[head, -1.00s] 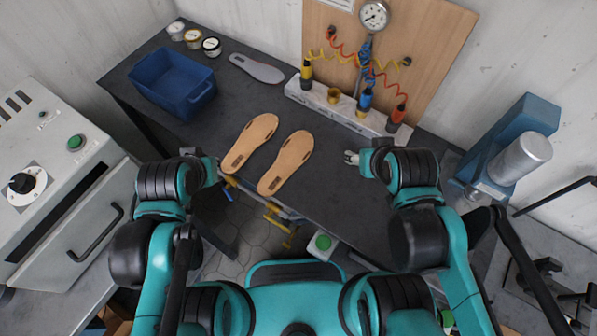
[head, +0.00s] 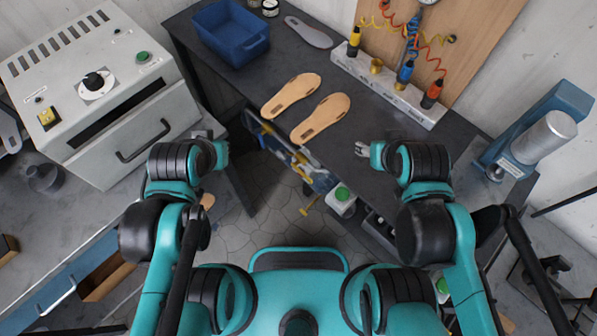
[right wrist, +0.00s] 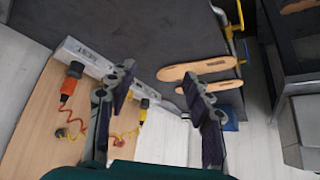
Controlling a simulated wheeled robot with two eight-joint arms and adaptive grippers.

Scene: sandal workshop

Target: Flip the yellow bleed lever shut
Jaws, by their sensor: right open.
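I cannot pick out the bleed lever for certain. In the right wrist view a yellow bar (right wrist: 229,36) sits at the bench edge. My right gripper (head: 361,150) is open and empty over the bench's front part; its spread fingers show in the right wrist view (right wrist: 161,90). My left gripper (head: 223,153) is off the bench to the left, its jaws unclear.
Two tan soles (head: 307,105) lie on the bench (head: 385,120). A blue bin (head: 231,38) and a grey insole (head: 309,32) are behind. A white rail (head: 388,87) holds coloured air tools. A grey oven (head: 90,80) stands left, a blue machine (head: 540,120) right. Floor between is clear.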

